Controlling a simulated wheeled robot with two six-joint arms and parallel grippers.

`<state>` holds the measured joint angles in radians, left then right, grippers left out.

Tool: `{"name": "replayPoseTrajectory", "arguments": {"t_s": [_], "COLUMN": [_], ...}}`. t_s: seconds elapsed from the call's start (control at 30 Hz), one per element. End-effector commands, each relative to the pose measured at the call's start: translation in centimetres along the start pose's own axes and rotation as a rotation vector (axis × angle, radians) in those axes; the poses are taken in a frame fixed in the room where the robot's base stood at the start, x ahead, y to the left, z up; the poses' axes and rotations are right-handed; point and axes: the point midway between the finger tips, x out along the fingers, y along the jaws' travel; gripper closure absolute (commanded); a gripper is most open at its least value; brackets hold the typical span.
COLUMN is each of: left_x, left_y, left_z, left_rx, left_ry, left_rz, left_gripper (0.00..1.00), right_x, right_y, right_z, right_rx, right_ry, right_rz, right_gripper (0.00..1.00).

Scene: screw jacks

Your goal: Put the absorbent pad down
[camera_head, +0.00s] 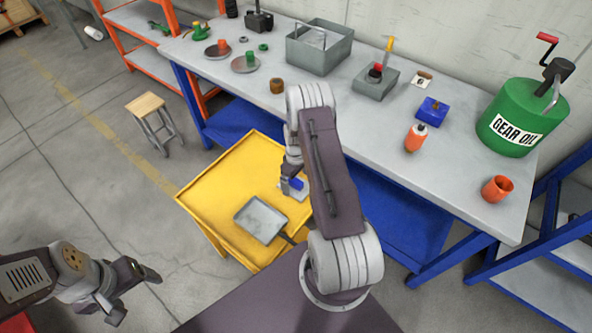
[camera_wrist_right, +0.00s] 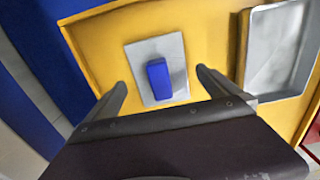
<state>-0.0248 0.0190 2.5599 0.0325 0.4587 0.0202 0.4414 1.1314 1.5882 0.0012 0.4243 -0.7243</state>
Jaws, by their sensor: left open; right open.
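A flat light grey square, which looks like the absorbent pad (camera_wrist_right: 137,60), lies on the yellow cart top (camera_wrist_right: 105,38). A blue block (camera_wrist_right: 158,80) sits on the middle of it. In the head view the pad (camera_head: 303,190) is partly hidden by my right arm, with the blue block (camera_head: 296,183) just visible. My right gripper (camera_wrist_right: 160,84) is open, its fingers apart on either side of the pad and block, touching neither as far as I can see. My left gripper (camera_head: 135,290) is open and empty at the lower left, over the floor.
A grey shallow pan (camera_head: 260,220) with a dark handle lies on the cart beside the pad. The grey workbench (camera_head: 350,110) behind holds a metal bin (camera_head: 320,50), a green gear oil drum (camera_head: 522,115) and an orange-white bottle (camera_head: 416,138). A stool (camera_head: 148,105) stands left.

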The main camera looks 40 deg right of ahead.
Motion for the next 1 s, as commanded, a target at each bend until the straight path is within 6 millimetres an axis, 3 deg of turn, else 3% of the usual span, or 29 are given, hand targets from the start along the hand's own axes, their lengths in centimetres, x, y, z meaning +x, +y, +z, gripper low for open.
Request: {"name": "replayPoseTrajectory", "arguments": {"t_s": [0.1, 0.3, 0.43, 0.6, 0.67, 0.77, 0.83, 0.9, 1.0], "left_x": [0.2, 0.3, 0.3, 0.3, 0.3, 0.3, 0.3, 0.3, 0.3], "left_y": [0.0, 0.0, 0.0, 0.0, 0.0, 0.0, 0.0, 0.0, 0.0], "left_z": [0.0, 0.0, 0.1, 0.0, 0.0, 0.0, 0.0, 0.0, 0.0], "left_rx": [0.0, 0.0, 0.0, 0.0, 0.0, 0.0, 0.0, 0.0, 0.0], "left_ry": [0.0, 0.0, 0.0, 0.0, 0.0, 0.0, 0.0, 0.0, 0.0], "left_rz": [0.0, 0.0, 0.0, 0.0, 0.0, 0.0, 0.0, 0.0, 0.0], "left_gripper": [0.24, 0.24, 0.24, 0.24, 0.24, 0.24, 0.24, 0.24, 0.24], "right_x": [-3.3, -7.8, -9.3, -9.8, -10.6, -13.9, -16.7, -18.8, -20.5], "right_y": [0.1, 0.1, 0.1, 0.0, -0.8, -5.2, -9.6, -13.8, -18.2], "right_z": [-0.1, -0.1, -0.1, 0.0, -0.2, -0.4, 0.4, 2.1, 5.0], "right_rx": [0.0, 0.0, 0.0, 0.0, 0.006, 0.051, 0.106, 0.16, 0.23], "right_ry": [0.005, 0.004, 0.003, 0.001, 0.006, 0.026, 0.047, 0.068, 0.092], "right_rz": [0.005, 0.003, 0.003, 0.001, 0.004, 0.013, 0.017, 0.016, 0.01], "right_gripper": [0.0, 0.0, 0.0, 0.0, 0.0, 0.0, 0.0, 0.0, 0.0]}}
